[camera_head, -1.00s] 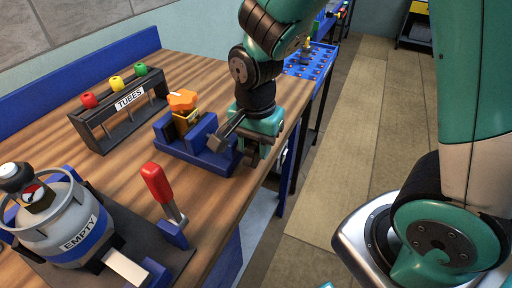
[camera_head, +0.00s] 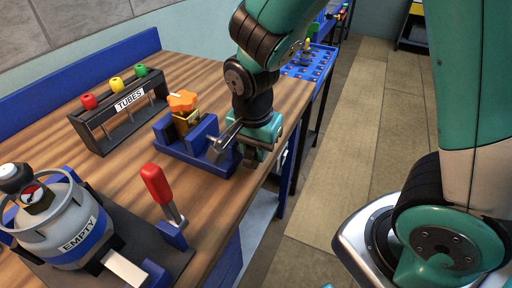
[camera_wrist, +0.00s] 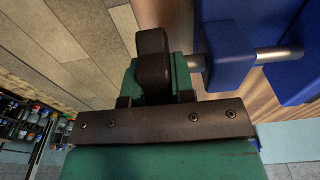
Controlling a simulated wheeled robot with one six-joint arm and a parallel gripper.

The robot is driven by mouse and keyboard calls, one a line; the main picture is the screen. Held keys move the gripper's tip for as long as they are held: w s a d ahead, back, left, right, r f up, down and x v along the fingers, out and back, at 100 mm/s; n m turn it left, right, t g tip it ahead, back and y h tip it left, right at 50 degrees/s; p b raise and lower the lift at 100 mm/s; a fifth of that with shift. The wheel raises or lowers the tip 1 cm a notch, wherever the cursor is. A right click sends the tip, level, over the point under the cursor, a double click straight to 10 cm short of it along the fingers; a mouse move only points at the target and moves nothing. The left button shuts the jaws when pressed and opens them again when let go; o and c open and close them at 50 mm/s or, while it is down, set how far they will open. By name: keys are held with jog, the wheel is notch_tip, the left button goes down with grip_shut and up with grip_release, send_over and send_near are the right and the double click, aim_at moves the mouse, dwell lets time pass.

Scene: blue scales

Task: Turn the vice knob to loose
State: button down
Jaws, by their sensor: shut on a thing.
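The blue vice (camera_head: 196,148) sits near the right edge of the wooden bench, with an orange-topped brass part (camera_head: 184,113) between its jaws. My gripper (camera_head: 247,155) is at the vice's right end, over the bench edge, shut on the vice knob. A grey bar (camera_head: 226,136) stands tilted at that end, beside my gripper. In the wrist view, a dark finger (camera_wrist: 153,66) meets the silver vice screw (camera_wrist: 265,55) that runs into the blue vice body (camera_wrist: 230,50). The knob itself is mostly hidden by my gripper.
A black rack (camera_head: 122,118) labelled TUBES, with red, yellow and green knobs, stands behind the vice. A grey tank (camera_head: 62,215) labelled EMPTY and a red-handled lever (camera_head: 158,185) are in front. Open floor (camera_head: 345,150) lies to the right.

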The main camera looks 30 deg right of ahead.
jog(key=t+h+b, duration=0.1)
jog(key=h, duration=0.1)
jog(key=t+h+b, duration=0.1)
jog(key=t+h, duration=0.1)
jog(key=shift+s+a+t+h+b, duration=0.15)
jog(key=shift+a+t+h+b, duration=0.15)
jog(key=shift+a+h+b, duration=0.1)
jog(key=shift+t+h+b, duration=1.1)
jog(key=shift+h+b, duration=0.15)
jog(key=shift+h, duration=0.25)
jog(key=shift+s+r, duration=0.1)
jog(key=shift+r, duration=0.05)
jog(key=c, duration=1.2)
grip_release()
jog(key=shift+c, duration=0.2)
notch_tip(320, 180, up, 20)
jog(key=p, duration=0.3)
jog(key=shift+p, duration=0.3)
